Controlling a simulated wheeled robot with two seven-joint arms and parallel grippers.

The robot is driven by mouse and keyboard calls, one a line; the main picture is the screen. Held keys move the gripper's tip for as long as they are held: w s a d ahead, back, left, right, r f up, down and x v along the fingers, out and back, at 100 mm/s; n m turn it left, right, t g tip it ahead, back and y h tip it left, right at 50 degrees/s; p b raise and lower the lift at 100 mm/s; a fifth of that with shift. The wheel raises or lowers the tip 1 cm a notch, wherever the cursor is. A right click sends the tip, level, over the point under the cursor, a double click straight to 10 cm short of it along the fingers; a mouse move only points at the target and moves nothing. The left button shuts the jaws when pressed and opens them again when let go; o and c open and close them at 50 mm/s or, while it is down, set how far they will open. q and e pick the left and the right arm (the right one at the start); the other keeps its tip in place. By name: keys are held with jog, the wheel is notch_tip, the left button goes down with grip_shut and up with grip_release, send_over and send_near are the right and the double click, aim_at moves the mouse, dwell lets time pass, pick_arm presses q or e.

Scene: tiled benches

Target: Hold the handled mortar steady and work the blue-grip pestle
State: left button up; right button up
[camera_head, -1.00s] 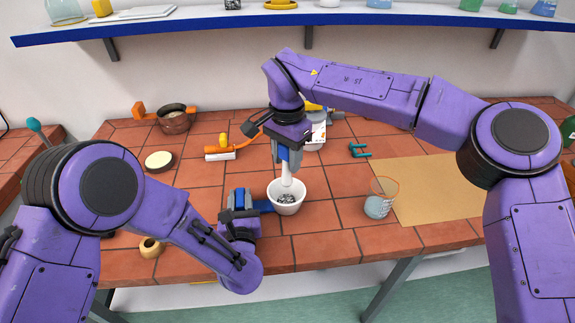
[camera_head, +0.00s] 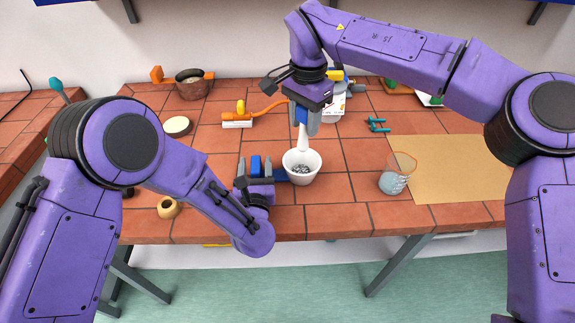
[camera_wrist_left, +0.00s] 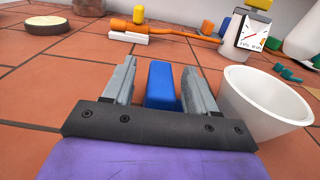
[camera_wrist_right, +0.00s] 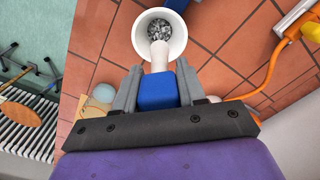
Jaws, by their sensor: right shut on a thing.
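The white mortar (camera_head: 300,177) stands upright on the tiled bench with grey grains inside. Its blue handle (camera_wrist_left: 161,85) points out to the left. My left gripper (camera_head: 256,165) is open, its fingers on either side of the handle with visible gaps in the left wrist view. My right gripper (camera_head: 303,122) is shut on the pestle's blue grip (camera_wrist_right: 158,91) above the mortar. The pestle's white shaft (camera_wrist_right: 160,57) reaches down into the mouth of the mortar. Its tip is not clearly visible.
A beaker with an orange rim (camera_head: 394,181) stands right of the mortar beside a tan mat (camera_head: 450,165). A burner with an orange hose (camera_head: 237,120), a brown pot (camera_head: 193,87), a round dish (camera_head: 177,126) and a small tan jar (camera_head: 167,208) are to the left.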

pick_arm(q)
jog(key=shift+r, duration=0.1)
pick_arm(e)
jog(key=shift+r, duration=0.1)
pick_arm(q)
jog(key=shift+r+p, duration=2.4)
jog(key=shift+r, duration=1.1)
pick_arm(e)
jog(key=shift+r, duration=2.25)
pick_arm(q)
jog(key=shift+o, duration=0.2)
jog(key=o, duration=0.5)
jog(key=shift+f, duration=0.1)
jog(key=shift+s, duration=5.95)
